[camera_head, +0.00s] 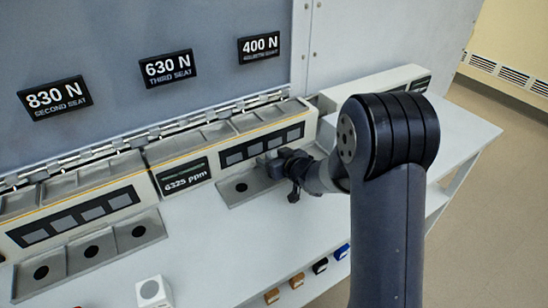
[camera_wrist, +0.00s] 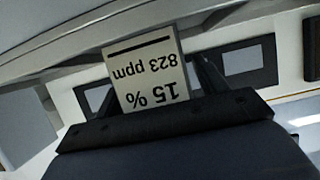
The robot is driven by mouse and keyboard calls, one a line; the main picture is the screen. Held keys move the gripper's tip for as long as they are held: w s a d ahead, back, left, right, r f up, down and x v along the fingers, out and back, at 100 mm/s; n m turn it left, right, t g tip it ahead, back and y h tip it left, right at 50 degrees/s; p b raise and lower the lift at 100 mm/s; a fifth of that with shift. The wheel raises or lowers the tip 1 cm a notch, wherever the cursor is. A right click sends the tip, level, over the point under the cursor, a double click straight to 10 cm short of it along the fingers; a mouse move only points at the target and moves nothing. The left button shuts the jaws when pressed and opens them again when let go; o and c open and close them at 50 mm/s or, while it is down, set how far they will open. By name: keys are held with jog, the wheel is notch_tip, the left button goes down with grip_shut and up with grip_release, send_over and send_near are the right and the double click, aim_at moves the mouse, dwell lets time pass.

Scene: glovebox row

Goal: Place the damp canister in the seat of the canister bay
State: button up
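A pale block with an upside-down label reading "15 %" and "823 ppm", which I take for the canister (camera_wrist: 145,65), stands between the fingers of my gripper in the wrist view. The gripper (camera_wrist: 160,85) appears shut on it, though the finger contact is partly hidden. In the head view my gripper (camera_head: 275,160) is low at the front of the right-hand bay, over the right part of its seat plate (camera_head: 226,199). A round dark seat hole (camera_head: 241,187) shows to its left. The gripper hides the rest of the plate and any holes there.
A display (camera_head: 183,177) reads "6325 ppm". A left seat plate (camera_head: 110,265) has several round holes. A small white block with a grey disc (camera_head: 153,291) sits on the white bench (camera_head: 225,255). Wall signs (camera_head: 168,68) hang above. Coloured blocks (camera_head: 297,281) line the front edge.

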jog(key=shift+r, duration=0.25)
jog(key=v, duration=1.2)
jog(key=shift+f+p, duration=0.1)
jog(key=shift+p, duration=0.2)
